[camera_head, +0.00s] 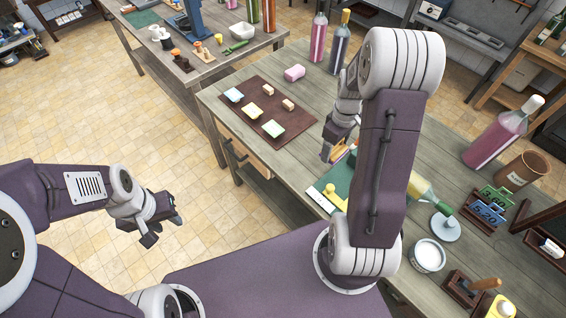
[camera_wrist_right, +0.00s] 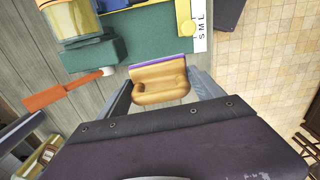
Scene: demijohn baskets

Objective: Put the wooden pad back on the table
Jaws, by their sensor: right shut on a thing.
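The wooden pad (camera_wrist_right: 160,88), a light wood block with a purple layer along one side, sits between the fingers of my right gripper (camera_wrist_right: 162,92) in the right wrist view. The right gripper (camera_head: 338,148) is shut on it. In the head view it is over the wooden table (camera_head: 250,92), between the brown mat and the green board, with the pad largely hidden by the fingers. I cannot tell the gap between pad and table. My left gripper (camera_head: 164,232) is open and empty above the tiled floor, away from the table.
The green board (camera_wrist_right: 150,38) with a white S M L strip (camera_wrist_right: 199,28) lies close by. A brown mat (camera_head: 268,112) carries several small blocks. A pink cylinder (camera_head: 294,73), bottles (camera_head: 495,138) and a white tub (camera_head: 427,255) stand on the table.

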